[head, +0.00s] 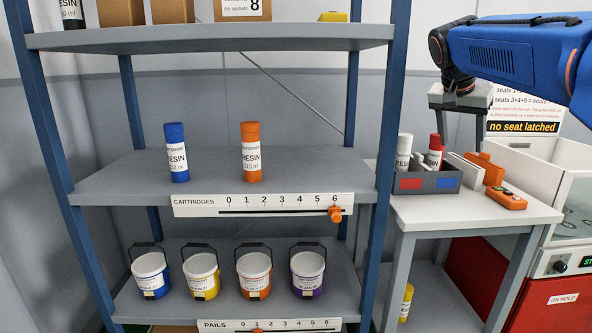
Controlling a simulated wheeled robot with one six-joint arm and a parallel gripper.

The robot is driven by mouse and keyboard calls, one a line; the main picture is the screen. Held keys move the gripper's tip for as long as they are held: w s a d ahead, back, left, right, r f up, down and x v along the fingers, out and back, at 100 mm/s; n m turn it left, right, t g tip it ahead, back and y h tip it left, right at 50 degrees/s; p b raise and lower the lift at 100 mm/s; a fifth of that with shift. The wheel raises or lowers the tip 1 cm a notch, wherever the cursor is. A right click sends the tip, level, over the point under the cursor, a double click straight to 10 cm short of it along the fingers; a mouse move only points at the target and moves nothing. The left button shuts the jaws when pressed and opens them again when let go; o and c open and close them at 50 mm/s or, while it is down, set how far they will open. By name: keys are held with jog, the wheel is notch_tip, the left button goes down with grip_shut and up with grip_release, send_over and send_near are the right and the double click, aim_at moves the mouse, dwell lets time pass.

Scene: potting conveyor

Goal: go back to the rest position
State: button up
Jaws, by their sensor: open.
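My gripper (461,132) hangs at the right, pointing down from my blue arm. Its fingers are apart and I see nothing between them. Behind and below it in the picture is a small side table (440,210). A grey bin (428,181) with a red and a blue label stands on that table. A white cartridge (404,152) and a red cartridge (435,152) stand upright in the bin. I cannot tell how far the gripper is from them.
A blue-post shelf rack (110,178) fills the left, with a blue cartridge (176,153), an orange cartridge (251,152) and, lower, several pails (202,275). An orange handset (506,198) lies on the side table. A white machine (560,215) stands at far right.

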jog(key=s+a+f+n+y, duration=0.1)
jog(key=s+a+f+n, duration=0.2)
jog(key=s+f, duration=0.7)
jog(key=s+a+f+n+y, duration=0.2)
jog(key=s+a+f, duration=0.3)
jog(key=s+f, duration=0.5)
jog(key=s+a+f+n+y, duration=0.1)
jog(key=s+a+f+n, duration=0.3)
jog(key=s+f, duration=0.6)
jog(key=s, duration=0.2)
jog(key=shift+s+a+f+n+t+y, duration=0.15)
jog(key=shift+s+a+n+t+y, duration=0.15)
jog(key=shift+s+a+t+y, duration=0.1)
